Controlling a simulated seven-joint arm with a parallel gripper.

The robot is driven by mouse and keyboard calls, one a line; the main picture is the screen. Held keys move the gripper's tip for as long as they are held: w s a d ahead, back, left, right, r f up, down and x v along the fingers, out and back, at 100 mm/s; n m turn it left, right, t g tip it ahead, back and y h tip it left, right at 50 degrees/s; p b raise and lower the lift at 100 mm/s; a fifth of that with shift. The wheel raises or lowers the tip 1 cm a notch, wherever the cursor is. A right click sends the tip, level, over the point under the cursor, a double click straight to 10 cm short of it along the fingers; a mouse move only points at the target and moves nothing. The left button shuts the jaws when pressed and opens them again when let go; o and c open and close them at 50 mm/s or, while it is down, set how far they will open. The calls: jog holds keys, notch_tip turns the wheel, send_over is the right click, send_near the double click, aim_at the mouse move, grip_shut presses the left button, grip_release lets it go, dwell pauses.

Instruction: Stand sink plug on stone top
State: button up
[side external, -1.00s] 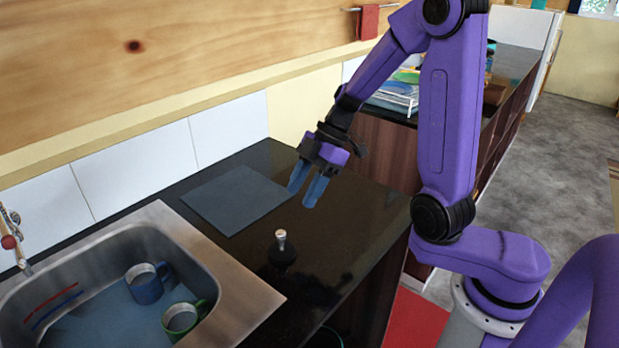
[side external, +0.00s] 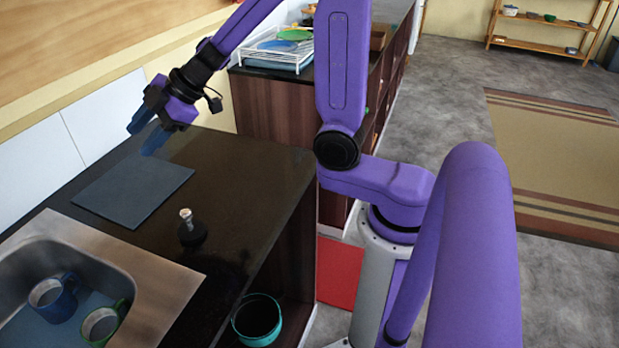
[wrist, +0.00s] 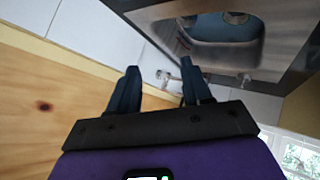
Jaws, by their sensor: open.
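The sink plug (side external: 190,230) has a dark round base and a pale metal knob. It stands upright on the glossy black stone top (side external: 240,190), between the sink and a flat dark grey slab (side external: 132,190). My gripper (side external: 142,138) is open and empty, near the slab's back edge on the wall side and apart from the plug. In the wrist view my gripper's two fingers (wrist: 158,90) are spread with nothing between them. The plug does not show in the wrist view.
The steel sink (side external: 165,295) at lower left holds a blue mug (side external: 50,297) and a green-handled mug (side external: 102,325). A teal-rimmed bin (side external: 257,320) stands below the counter's front. A white dish rack (side external: 277,48) is on the far counter. The stone top right of the plug is clear.

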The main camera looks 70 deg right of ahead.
jog(key=s+d+f+g+h, duration=0.1)
jog(key=s+g+h, duration=0.1)
jog(key=s, duration=0.8)
jog(key=s+d+f+m+g+h, duration=0.1)
jog(key=s+f+g, duration=0.1)
jog(key=s, duration=0.9)
jog(key=s+d+f+m+g+h, duration=0.1)
jog(key=s+d+f+g+h, duration=0.1)
jog(key=s, duration=0.8)
jog(key=shift+s+g+h, duration=0.3)
jog(key=shift+g, duration=0.5)
